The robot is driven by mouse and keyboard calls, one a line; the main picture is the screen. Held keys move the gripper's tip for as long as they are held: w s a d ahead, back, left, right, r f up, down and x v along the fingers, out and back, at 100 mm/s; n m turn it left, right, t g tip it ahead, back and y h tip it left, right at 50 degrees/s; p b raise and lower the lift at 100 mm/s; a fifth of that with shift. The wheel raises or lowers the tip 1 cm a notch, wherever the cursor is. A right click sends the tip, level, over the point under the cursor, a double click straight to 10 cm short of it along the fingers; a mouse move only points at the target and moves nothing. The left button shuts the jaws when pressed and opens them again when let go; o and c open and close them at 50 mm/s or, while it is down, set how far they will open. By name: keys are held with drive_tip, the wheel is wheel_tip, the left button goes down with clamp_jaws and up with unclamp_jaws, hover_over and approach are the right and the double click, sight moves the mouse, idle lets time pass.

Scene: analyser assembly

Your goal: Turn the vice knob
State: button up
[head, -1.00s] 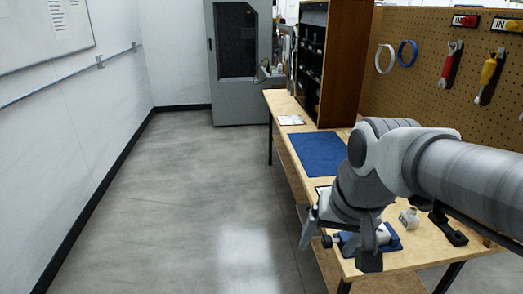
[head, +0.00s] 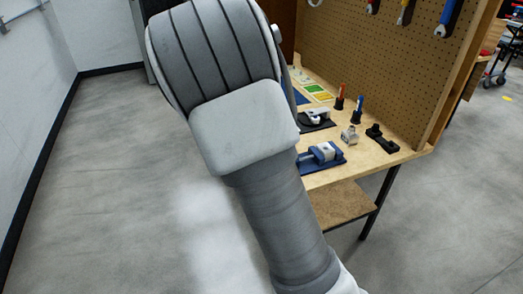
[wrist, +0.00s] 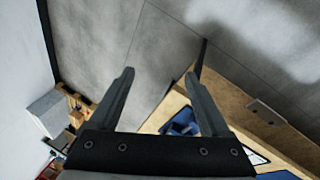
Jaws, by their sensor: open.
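The blue vice (head: 322,157) sits on the near left part of the wooden bench, with a pale block in its jaws. I cannot make out its knob; my arm passes close by on the left. My gripper (wrist: 159,75) is open and empty in the wrist view, its two dark fingers spread apart over the floor. In that view a blue thing, apparently the vice (wrist: 180,122), shows on the bench, partly hidden behind the right finger. The gripper is apart from it. In the head view my arm hides the gripper.
On the bench (head: 375,160) stand a grey-white part (head: 349,134), a black bracket (head: 381,139), a dark fixture (head: 316,119) and red and blue upright tools (head: 357,109). A pegboard (head: 380,60) closes the back. The floor left of the bench is clear.

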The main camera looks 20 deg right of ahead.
drive_tip(key=w+a+f+m+h+b, duration=0.1)
drive_tip(key=w+f+m+h+b, duration=0.1)
drive_tip(key=w+f+m+h, duration=0.65)
drive_tip(key=w+a+f+n+t+h+b, duration=0.1)
drive_tip(key=w+a+f+n+t+h, duration=0.1)
drive_tip(key=w+a+f+t+h, duration=0.35)
drive_tip(key=shift+g+h, duration=0.4)
drive_tip(key=shift+g, duration=0.45)
drive_tip(key=d, duration=0.5)
drive_tip(key=w+d, duration=0.1)
drive_tip(key=d, duration=0.4)
drive_tip(key=d+r, duration=0.1)
drive_tip(key=d, duration=0.5)
drive_tip(key=shift+w+r, duration=0.1)
drive_tip(key=shift+w, duration=0.15)
drive_tip(key=shift+n, duration=0.25)
clamp_jaws()
